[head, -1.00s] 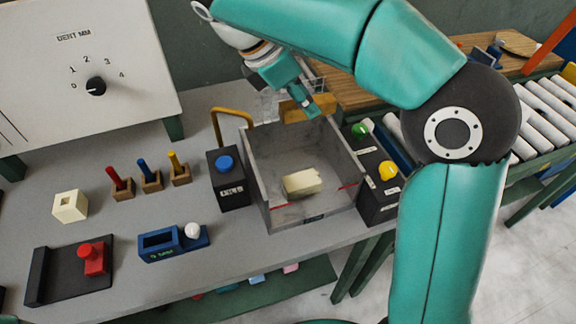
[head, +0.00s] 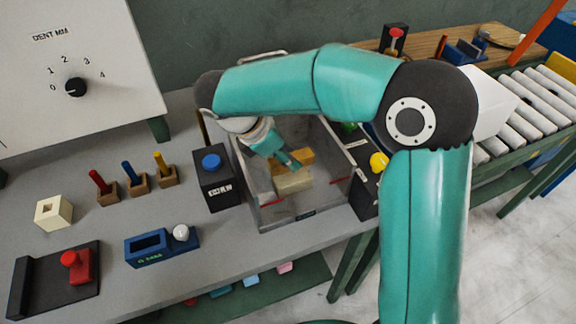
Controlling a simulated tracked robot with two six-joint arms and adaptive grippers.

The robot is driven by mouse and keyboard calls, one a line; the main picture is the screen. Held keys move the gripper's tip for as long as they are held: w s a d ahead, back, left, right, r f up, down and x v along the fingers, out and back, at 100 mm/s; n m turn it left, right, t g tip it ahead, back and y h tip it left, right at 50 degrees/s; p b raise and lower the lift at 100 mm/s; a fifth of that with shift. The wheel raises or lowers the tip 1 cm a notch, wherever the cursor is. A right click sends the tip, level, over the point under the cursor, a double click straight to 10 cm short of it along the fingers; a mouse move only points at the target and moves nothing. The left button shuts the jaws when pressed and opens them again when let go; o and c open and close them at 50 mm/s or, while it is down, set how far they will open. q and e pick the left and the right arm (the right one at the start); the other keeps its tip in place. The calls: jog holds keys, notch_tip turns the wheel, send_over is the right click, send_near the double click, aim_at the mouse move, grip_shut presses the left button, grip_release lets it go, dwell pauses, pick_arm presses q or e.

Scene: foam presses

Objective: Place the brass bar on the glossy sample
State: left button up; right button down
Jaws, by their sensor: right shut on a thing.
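The brass bar (head: 305,157) is inside the grey open-topped box, at the top end of a cream block (head: 293,182), which seems to be the sample. My right gripper (head: 290,165) reaches down into the box and is shut on the bar, partly covering it. The bar overlaps the block's far edge in the head view; I cannot tell whether they touch. The block lies on the box floor, and its gloss is hard to judge. My left gripper is not in view.
The box (head: 305,218) has walls on all sides. A blue-button unit (head: 213,180) stands left of it, a yellow-button unit (head: 372,185) right.

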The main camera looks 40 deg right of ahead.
jog(key=shift+f, duration=1.65)
jog(key=c, duration=0.8)
grip_release()
jog(key=shift+c, duration=0.2)
jog(key=shift+f, duration=0.1)
jog(key=v, duration=1.2)
jog(key=shift+p, duration=0.3)
